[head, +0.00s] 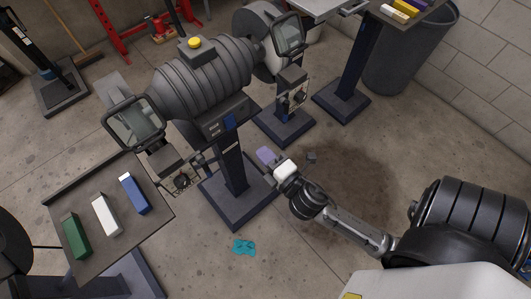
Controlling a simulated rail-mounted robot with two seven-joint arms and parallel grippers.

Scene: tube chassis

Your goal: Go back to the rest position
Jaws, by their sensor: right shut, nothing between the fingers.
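My right gripper (267,156) is at the end of my right arm, which reaches in from the lower right. It is shut and empty, with a pale purple part showing at its tip beyond the white wrist. It is held out in front of the bench grinder's pedestal (233,165), above the floor as seen from here. I cannot tell how close it is to the pedestal. My left gripper is not in view.
The grinder (203,80) has clear shields and a yellow button (194,43). A tray (152,222) at left holds green (76,238), white (107,216) and blue (134,195) blocks. A teal rag (243,247) lies on the floor. A grey bin (407,55) stands upper right.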

